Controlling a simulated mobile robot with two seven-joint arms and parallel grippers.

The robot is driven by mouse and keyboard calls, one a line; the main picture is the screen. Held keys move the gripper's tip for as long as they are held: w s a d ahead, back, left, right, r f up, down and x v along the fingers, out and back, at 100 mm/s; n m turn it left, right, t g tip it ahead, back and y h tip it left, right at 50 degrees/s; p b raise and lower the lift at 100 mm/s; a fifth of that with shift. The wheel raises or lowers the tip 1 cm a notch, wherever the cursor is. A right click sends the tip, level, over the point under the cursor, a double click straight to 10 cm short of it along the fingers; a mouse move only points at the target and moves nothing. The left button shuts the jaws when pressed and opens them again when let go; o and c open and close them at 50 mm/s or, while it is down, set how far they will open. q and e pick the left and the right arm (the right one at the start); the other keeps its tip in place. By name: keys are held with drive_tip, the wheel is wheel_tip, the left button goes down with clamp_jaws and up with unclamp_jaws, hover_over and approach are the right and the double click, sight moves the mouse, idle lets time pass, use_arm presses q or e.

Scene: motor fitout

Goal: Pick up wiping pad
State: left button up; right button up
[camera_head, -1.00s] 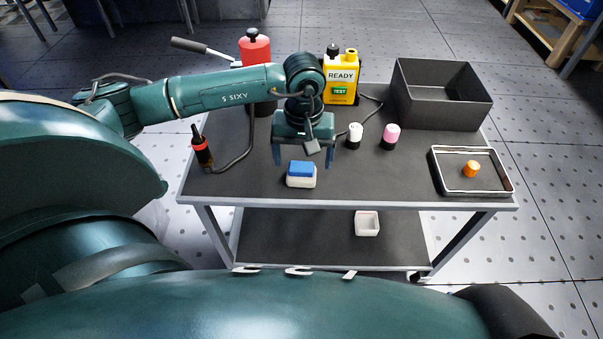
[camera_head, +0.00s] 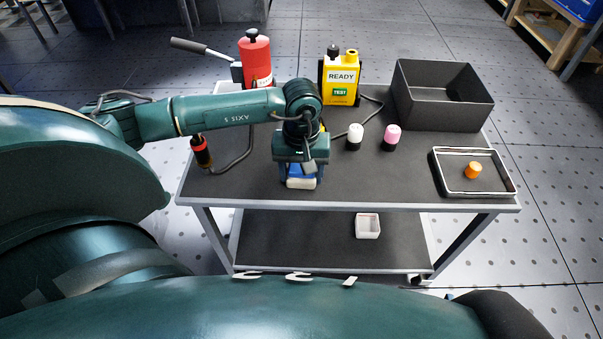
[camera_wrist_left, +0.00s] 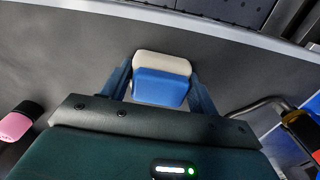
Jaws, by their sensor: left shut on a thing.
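The wiping pad (camera_head: 301,178), blue on top with a white body, is near the front edge of the cart's dark top. My left gripper (camera_head: 300,180) reaches down over it from above and is shut on it, partly hiding it. In the left wrist view the pad (camera_wrist_left: 161,84) lies between the two fingers of my left gripper (camera_wrist_left: 162,86), one finger at each side. I cannot tell whether the pad is clear of the surface. My right gripper is not in view.
A black-and-red tool (camera_head: 201,152) stands left.

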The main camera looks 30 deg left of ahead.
use_arm(q)
drive_tip(key=c, duration=0.3)
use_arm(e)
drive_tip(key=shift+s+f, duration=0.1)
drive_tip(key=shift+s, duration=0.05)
use_arm(q)
drive_tip(key=shift+r, duration=0.1)
wheel_tip(320, 180, up, 9)
drive_tip(key=shift+r+p, duration=0.15)
drive_tip(key=shift+p, duration=0.75)
drive_tip(key=shift+r, duration=0.2)
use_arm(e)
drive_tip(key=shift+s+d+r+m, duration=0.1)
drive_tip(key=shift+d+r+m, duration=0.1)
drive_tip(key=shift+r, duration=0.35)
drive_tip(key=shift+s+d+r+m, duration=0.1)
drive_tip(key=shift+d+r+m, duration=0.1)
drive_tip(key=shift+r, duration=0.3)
